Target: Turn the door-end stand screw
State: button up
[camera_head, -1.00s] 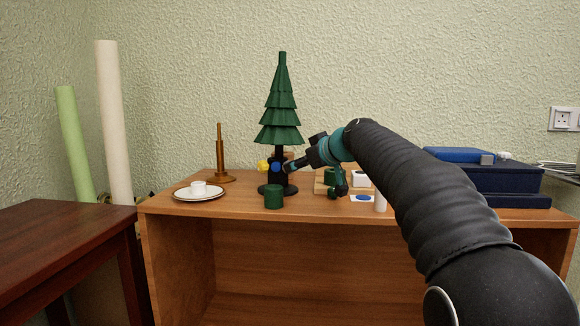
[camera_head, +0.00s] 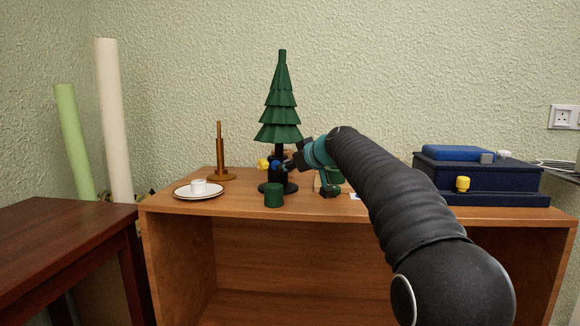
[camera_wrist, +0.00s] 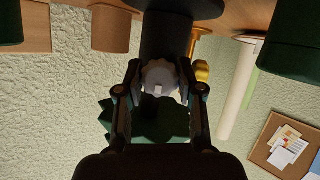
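The green toy tree (camera_head: 280,105) stands upright in a dark stand (camera_head: 289,188) near the back of the wooden table. My gripper (camera_head: 284,167) is at the stand's right front. The wrist view looks upside down; there the fingers (camera_wrist: 160,78) lie on either side of a grey screw head (camera_wrist: 158,73), with the dark stand post (camera_wrist: 165,38) behind. Whether the fingers press on it cannot be told. The yellow screw (camera_wrist: 202,72) shows to the right.
A green cup (camera_head: 273,195) stands close in front of the stand. Navy boxes (camera_head: 490,180) with a yellow knob (camera_head: 463,184) are right. The left front tabletop is mostly clear.

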dwell(0.3)
jog(key=m+g+y+p, duration=0.1)
jog(key=m, duration=0.1)
jog(key=shift+w+m, duration=0.1)
jog(key=shift+m, duration=0.2)
jog(key=shift+m+g+y+p, duration=0.3)
jog(key=shift+m+g+y, duration=0.3)
jog(key=shift+m+y, duration=0.1)
jog(key=o, duration=1.2)
jog(key=shift+c, duration=0.2)
jog(key=shift+d, duration=0.1)
jog(key=v, duration=1.2)
